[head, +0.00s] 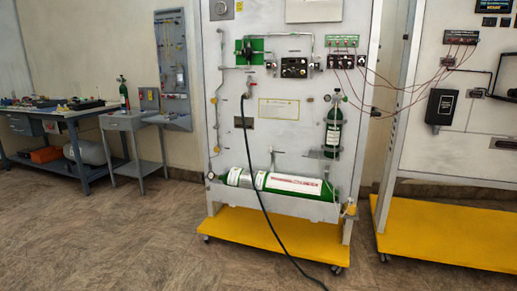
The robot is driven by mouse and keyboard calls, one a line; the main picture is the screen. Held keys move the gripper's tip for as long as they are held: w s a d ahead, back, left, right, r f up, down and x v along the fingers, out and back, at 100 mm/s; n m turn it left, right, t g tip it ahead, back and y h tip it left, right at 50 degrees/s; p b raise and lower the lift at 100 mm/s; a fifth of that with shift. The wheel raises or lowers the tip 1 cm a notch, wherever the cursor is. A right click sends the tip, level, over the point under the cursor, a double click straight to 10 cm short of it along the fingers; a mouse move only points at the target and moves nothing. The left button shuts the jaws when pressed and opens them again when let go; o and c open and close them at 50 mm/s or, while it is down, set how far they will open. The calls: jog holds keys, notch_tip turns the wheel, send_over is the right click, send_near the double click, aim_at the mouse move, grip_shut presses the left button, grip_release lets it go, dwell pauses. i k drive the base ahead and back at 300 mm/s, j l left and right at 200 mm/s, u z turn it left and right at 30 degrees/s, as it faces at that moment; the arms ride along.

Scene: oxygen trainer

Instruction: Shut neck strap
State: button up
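An oxygen trainer panel (230,110) stands upright on a yellow wheeled base (270,235). A small green cylinder (333,128) is mounted upright on its right side, with a valve at its top. A long green and white cylinder (285,183) lies level along the panel's lower edge in a grey tray (270,205). The neck strap is too small to make out at this distance, so I cannot tell whether it is open or shut. My gripper is not in view.
A black hose (255,180) hangs from the panel and runs to the floor in front. A second panel on a yellow base (450,245) stands close at right. Benches with tools (60,115) and a small cart (130,122) are at left. The floor at front left is clear.

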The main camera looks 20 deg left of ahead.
aim_at(270, 148)
jog(key=i+j, duration=0.35)
jog(key=i, duration=0.15)
jog(key=i+j+u, duration=0.15)
jog(key=i+j, duration=0.5)
jog(key=i, duration=0.3)
jog(key=i+j+u, duration=0.15)
jog(key=i+j, duration=0.15)
jog(key=i, duration=0.2)
jog(key=i+j, duration=0.25)
jog(key=i, duration=0.25)
jog(key=j+z, duration=0.2)
jog(key=j, duration=0.4)
jog(key=k+j+z, duration=0.2)
jog(key=j, duration=0.4)
